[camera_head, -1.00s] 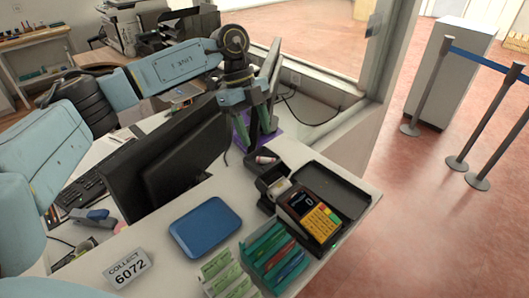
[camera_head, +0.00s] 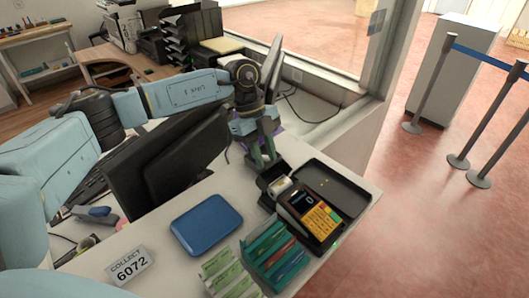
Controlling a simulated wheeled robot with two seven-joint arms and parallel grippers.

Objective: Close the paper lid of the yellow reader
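The yellow reader (camera_head: 320,217), dark with a yellow keypad and a lit screen, stands on the counter at the right. At its far left end is its open paper bay, with a pale paper roll (camera_head: 279,185) showing inside. The dark paper lid stands open beyond the roll, largely hidden behind my fingers. My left gripper (camera_head: 263,161) comes down from above at this far end. Its green fingers are close together with nothing seen between them. I cannot tell whether they touch the lid. My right gripper is not in view.
A black tray (camera_head: 350,181) lies behind the reader. A blue tray (camera_head: 206,224), a teal rack (camera_head: 273,257) and a "COLLECT 6072" sign (camera_head: 129,264) stand on the counter. A black monitor (camera_head: 165,166) is left of my gripper.

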